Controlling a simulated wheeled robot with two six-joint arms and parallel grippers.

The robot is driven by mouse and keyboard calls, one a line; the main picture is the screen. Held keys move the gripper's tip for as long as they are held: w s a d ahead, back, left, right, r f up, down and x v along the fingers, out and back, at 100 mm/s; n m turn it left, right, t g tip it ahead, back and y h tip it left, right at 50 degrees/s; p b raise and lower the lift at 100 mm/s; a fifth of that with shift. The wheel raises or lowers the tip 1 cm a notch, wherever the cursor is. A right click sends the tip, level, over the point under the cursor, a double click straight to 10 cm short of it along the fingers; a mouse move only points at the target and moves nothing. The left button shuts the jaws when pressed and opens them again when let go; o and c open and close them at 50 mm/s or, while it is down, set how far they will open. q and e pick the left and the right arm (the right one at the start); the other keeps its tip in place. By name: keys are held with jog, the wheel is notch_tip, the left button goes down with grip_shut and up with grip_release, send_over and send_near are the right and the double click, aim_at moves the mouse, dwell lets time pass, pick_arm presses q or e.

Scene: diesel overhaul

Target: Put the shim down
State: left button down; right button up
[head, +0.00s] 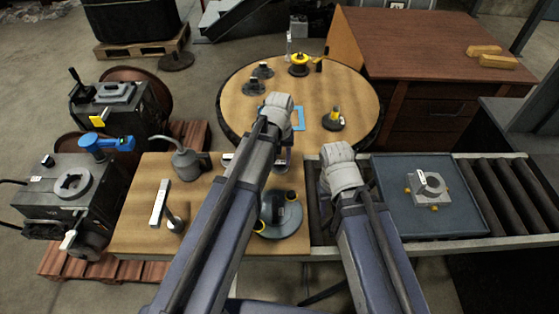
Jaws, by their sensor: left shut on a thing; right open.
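My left gripper (283,152) hangs below its pale wrist, over the area between the near edge of the round table (352,88) and the wooden bench (133,226). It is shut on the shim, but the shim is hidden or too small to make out. My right gripper (327,183) is open, mostly hidden behind its own wrist, near the left end of the roller conveyor. A blue square frame (299,118) lies on the round table, partly behind my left wrist.
The round table also bears a yellow-topped tool (299,62) and several dark stands. A grey fixture (428,187) sits in the blue tray (390,218) on the conveyor. A round dark fixture (283,218), an oil can (186,160) and a pale bar (159,202) stand on the bench.

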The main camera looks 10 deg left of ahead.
aim_at(279, 162)
pick_arm(q)
jog(key=shift+f, duration=0.15)
pick_arm(e)
jog(key=shift+f, duration=0.15)
pick_arm(q)
jog(key=shift+c, duration=1.7)
grip_release()
notch_tip(279, 162, up, 12)
jog(key=r+p, duration=0.1)
jog(key=p, duration=1.1)
jog(key=s+d+m, duration=0.3)
jog(key=s, duration=0.4)
jog(key=s+d+m+y, duration=0.1)
jog(key=s+d+m, duration=0.1)
jog(key=s, duration=0.6)
jog(key=shift+s+d+f+m, duration=0.25)
jog(key=shift+d+m, duration=0.15)
jog(key=shift+m, duration=0.2)
pick_arm(e)
notch_tip(279, 162, up, 12)
